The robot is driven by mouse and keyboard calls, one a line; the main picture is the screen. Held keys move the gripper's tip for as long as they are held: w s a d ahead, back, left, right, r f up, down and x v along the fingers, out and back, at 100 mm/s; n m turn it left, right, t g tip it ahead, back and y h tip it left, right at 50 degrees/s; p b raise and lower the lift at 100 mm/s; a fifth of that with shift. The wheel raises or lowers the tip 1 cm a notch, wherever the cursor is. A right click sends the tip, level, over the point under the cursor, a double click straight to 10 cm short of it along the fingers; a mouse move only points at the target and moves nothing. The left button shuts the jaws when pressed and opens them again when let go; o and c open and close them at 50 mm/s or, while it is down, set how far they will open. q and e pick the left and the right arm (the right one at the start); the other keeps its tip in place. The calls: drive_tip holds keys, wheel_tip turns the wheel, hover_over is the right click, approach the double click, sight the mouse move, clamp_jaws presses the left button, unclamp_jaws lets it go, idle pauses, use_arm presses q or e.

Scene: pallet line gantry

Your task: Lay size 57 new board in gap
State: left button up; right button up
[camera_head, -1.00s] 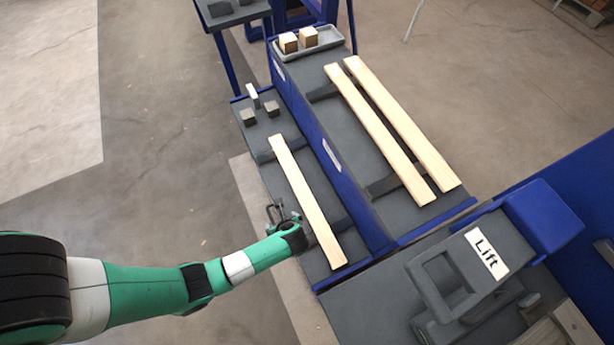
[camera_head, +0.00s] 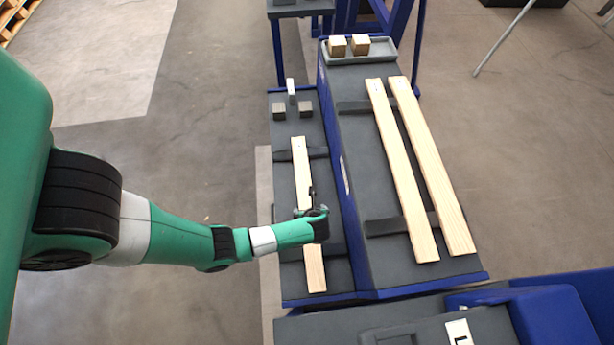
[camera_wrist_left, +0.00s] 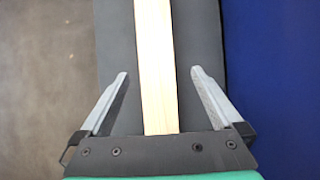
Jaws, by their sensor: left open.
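A single pale board (camera_head: 300,168) lies lengthwise on dark supports on the lower grey bench at the left. My left gripper (camera_head: 312,207) is over this board, nearer its front end. In the left wrist view the open jaws (camera_wrist_left: 160,73) stand on either side of the board (camera_wrist_left: 156,40), with clear space on both sides. Two more pale boards, a left one (camera_head: 402,170) and a right one (camera_head: 433,170), lie side by side on the higher bench. No size number is readable on any board. My right gripper is not in view.
A grey tray (camera_head: 381,56) with two wooden blocks sits at the back of the higher bench. Two dark blocks and a white upright piece (camera_head: 291,88) stand behind the single board. A blue wall (camera_head: 345,170) rises between the benches. Grey and blue machinery (camera_head: 540,315) fills the front right.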

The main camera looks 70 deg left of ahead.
sight(307, 204)
use_arm(q)
drive_tip(key=b+x, duration=0.2)
drive_tip(key=x, duration=0.1)
drive_tip(key=b+x, duration=0.1)
drive_tip(key=x, duration=0.1)
drive_tip(key=shift+s+a+f, duration=0.1)
drive_tip(key=shift+s+a, duration=0.2)
drive_tip(key=shift+a, duration=0.05)
drive_tip(key=shift+w, duration=0.1)
clamp_jaws()
drive_tip(key=shift+r, duration=0.2)
wheel_tip(307, 204, up, 10)
drive_tip(key=p, duration=0.6)
